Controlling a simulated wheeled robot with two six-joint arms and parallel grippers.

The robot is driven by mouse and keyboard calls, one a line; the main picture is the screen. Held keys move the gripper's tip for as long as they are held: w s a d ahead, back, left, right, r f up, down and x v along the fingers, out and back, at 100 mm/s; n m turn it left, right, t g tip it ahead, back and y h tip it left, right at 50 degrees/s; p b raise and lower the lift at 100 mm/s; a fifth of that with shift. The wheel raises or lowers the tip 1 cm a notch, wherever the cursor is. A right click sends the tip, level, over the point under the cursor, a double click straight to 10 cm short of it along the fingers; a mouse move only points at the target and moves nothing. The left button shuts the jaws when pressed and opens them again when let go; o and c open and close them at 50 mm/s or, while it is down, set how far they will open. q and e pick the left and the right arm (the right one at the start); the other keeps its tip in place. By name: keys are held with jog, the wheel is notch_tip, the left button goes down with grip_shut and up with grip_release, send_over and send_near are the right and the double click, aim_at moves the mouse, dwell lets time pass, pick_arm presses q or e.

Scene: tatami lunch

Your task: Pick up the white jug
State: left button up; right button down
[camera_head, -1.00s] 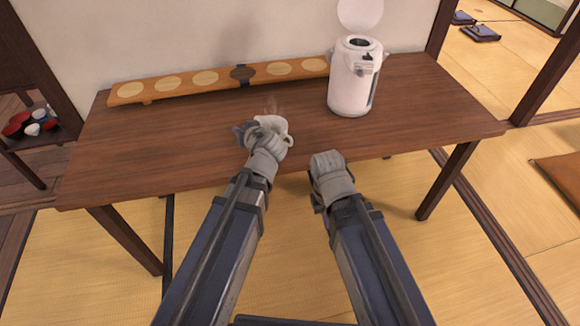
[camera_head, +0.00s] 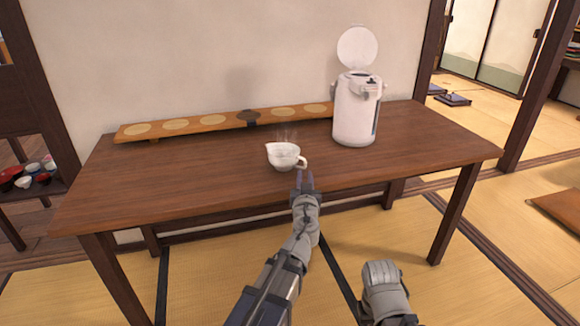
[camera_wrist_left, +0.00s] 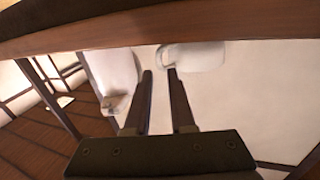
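The white jug (camera_head: 284,156) stands upright on the brown table, with faint steam above it and its handle toward the right. My left gripper (camera_head: 306,180) is just in front of the handle, near the table's front edge. In the left wrist view the jug (camera_wrist_left: 203,57) is partly cut off behind the fingers. The two dark fingers of my left gripper (camera_wrist_left: 158,73) are apart, with the handle in line with the gap; whether it lies between them is unclear. My right gripper (camera_head: 383,278) is low in front of the table; its fingers cannot be made out.
A white hot-water pot (camera_head: 354,118) with its lid raised stands right of the jug, behind it. A long wooden board (camera_head: 190,125) with round pale spots lies along the table's back. The table (camera_head: 170,185) is clear to the jug's left. A wall is behind.

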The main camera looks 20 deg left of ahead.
aim_at(305, 165)
pick_arm(q)
jog(key=shift+x, duration=3.85)
jog(key=shift+s, duration=0.1)
grip_shut()
